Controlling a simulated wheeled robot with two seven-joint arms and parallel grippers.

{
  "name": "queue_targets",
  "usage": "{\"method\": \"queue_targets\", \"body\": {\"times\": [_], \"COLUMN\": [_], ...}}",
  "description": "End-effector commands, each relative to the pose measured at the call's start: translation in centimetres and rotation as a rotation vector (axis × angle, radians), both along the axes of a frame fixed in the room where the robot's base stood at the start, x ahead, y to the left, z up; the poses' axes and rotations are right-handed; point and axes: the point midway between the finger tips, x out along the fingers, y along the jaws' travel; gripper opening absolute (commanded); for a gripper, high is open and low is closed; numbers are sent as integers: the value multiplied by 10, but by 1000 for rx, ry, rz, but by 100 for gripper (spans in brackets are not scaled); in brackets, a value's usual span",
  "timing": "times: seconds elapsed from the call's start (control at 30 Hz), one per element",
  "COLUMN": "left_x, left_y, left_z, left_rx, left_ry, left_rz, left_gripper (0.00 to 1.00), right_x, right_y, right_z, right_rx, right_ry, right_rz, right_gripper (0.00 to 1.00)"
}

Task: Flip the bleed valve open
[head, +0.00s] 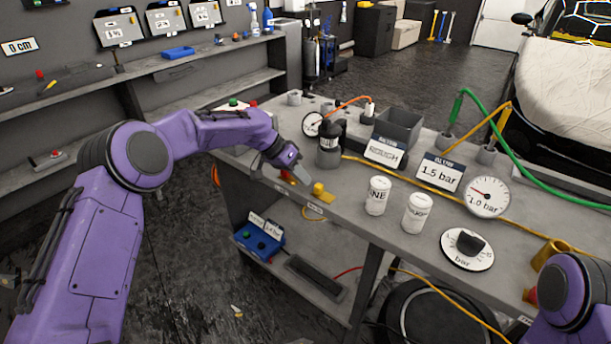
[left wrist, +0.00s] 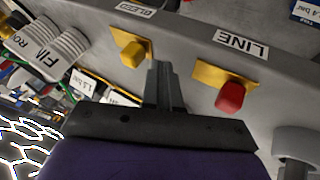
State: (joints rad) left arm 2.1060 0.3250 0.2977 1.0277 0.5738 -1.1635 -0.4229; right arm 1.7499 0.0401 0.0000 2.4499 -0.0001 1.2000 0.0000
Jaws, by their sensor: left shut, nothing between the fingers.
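The bleed valve (head: 319,190) is a yellow block on a yellow plate at the front edge of the grey workbench (head: 345,225). In the left wrist view, the bleed valve (left wrist: 133,53) sits beside a partly cut-off "BLEED" label (left wrist: 136,9). A red-knobbed valve (left wrist: 230,97) on a yellow plate lies by the "LINE" label (left wrist: 240,43). My left gripper (head: 300,181) is shut and empty, and its fingertips (left wrist: 161,70) are between the two valves, closer to the yellow one. I cannot tell if they touch it. My right gripper is out of view.
A yellow hose (head: 520,236) runs across the bench top.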

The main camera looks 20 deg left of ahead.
Motion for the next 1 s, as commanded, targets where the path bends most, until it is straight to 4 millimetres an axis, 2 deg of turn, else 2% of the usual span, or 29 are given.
{"method": "queue_targets", "body": {"times": [0.13,0.5,0.77,1.0], "left_x": [-5,-6,-17,-18], "left_y": [-11,-15,-46,-48], "left_z": [1,0,1,0], "left_rx": [0,-1,-1,-2], "left_ry": [1,2,2,1], "left_rz": [0,0,0,0], "left_gripper": [0,0,0,0], "right_x": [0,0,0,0], "right_y": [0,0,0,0], "right_z": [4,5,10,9], "right_rx": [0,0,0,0], "right_ry": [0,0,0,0], "right_rz": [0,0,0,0], "right_gripper": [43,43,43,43]}}
